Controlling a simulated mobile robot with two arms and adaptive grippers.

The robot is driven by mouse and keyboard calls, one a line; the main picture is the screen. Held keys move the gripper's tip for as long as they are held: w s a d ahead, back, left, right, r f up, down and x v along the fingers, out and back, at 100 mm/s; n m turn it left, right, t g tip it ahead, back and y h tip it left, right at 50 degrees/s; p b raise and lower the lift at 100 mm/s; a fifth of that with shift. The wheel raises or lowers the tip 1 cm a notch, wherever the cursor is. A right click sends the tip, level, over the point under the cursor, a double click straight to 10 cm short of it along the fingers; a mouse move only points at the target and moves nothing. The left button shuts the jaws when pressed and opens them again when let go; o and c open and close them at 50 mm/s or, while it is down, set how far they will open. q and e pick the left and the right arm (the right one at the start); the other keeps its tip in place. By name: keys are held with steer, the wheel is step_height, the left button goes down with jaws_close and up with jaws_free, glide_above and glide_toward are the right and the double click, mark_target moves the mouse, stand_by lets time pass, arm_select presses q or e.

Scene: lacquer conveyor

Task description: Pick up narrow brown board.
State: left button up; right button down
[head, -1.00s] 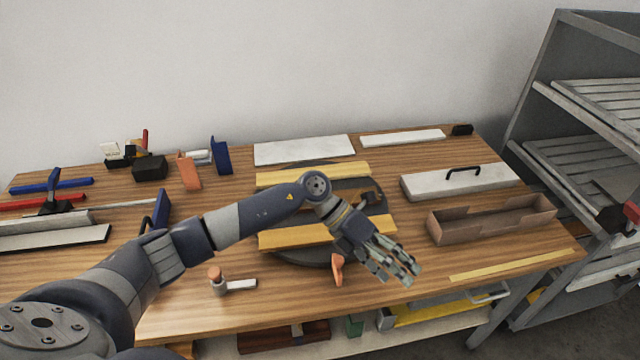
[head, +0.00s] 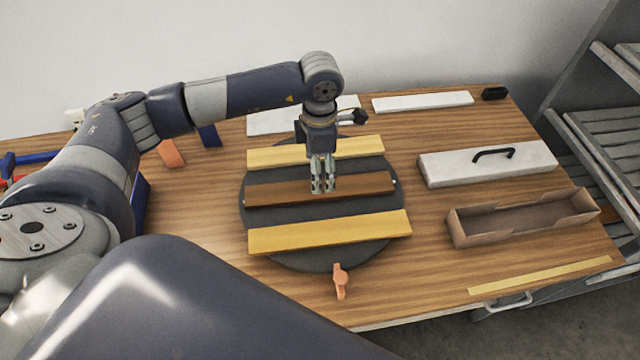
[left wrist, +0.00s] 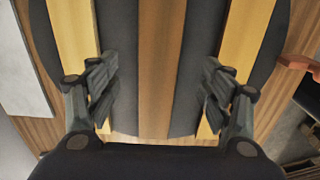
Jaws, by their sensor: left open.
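The narrow brown board (head: 272,191) lies on a dark round turntable (head: 330,262), between two yellow boards, one behind (head: 358,147) and one in front (head: 330,232). My left gripper (head: 322,188) points down over the middle of the brown board in the head view. In the left wrist view the brown board (left wrist: 161,60) runs up the middle, and my left gripper's fingers (left wrist: 160,90) stand wide apart on either side of it, empty. I cannot tell its exact height above the board. My right gripper is not in view.
An orange clamp-like piece (head: 340,281) sits at the turntable's front edge. To the right are an open brown box (head: 490,232), a white lid with a black handle (head: 440,171) and a yellow strip (head: 540,276). White panels (head: 422,102) lie at the back.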

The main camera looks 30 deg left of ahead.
mark_target(322, 184)
arm_select(q)
steer(key=shift+f, duration=0.75)
steer(key=f+p, duration=0.1)
steer(key=f, duration=0.1)
steer(key=f+p, duration=0.1)
steer(key=f, duration=0.1)
steer(key=shift+w+d+f, duration=0.2)
steer(key=shift+f, duration=0.45)
steer(key=c, duration=1.3)
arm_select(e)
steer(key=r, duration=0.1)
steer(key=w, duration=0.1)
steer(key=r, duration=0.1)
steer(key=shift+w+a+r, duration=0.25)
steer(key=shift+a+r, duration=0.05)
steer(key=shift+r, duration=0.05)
